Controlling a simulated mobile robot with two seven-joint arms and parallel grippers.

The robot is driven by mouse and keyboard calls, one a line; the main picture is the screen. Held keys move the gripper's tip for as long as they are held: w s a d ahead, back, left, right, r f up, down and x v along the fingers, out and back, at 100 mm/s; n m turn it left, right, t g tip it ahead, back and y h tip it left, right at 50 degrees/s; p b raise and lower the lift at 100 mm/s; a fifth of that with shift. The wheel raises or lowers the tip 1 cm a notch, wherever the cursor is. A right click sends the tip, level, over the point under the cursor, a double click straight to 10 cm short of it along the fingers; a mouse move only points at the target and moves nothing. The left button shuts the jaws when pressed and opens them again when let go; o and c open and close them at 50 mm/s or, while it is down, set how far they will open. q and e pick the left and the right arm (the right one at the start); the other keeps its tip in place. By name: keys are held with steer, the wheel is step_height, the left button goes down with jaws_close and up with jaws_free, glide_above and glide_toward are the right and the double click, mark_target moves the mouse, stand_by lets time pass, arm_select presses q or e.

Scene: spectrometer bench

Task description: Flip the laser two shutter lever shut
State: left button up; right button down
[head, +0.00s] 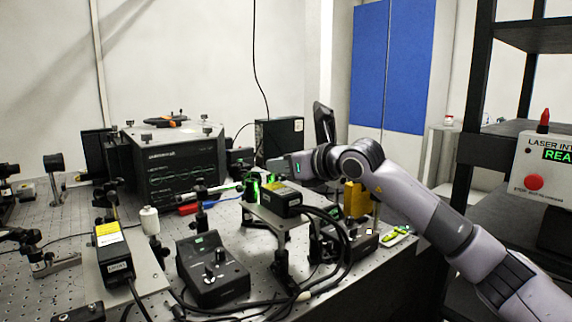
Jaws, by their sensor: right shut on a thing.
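A black laser box with a yellow label (280,198) sits on a raised plate near the middle of the bench; I cannot read a number on it. Green light (250,186) glows at its far left end. My right gripper (268,168) reaches in from the right, just above and behind that end. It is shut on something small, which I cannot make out. No shutter lever can be told apart there; the gripper and the glow cover that spot. Another black laser with a yellow label (113,250) stands at the left front. My left gripper is not in view.
A black control box with knobs (212,270) and looped black cables (345,255) lie in front. A large black instrument (178,165) stands behind on the left. A laser interlock panel (543,168) with a red button is at the far right. Small optics crowd the left bench.

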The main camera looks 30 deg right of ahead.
steer(key=shift+a+n, duration=0.25)
steer(key=shift+n, duration=0.15)
stand_by(0.3)
steer(key=c, duration=1.1)
jaws_free()
steer(key=b+v, duration=0.1)
steer(key=v, duration=0.6)
steer(key=shift+a+b, duration=0.15)
steer(key=shift+b, duration=0.2)
steer(key=shift+s+r, duration=0.1)
steer(key=shift+s, duration=0.1)
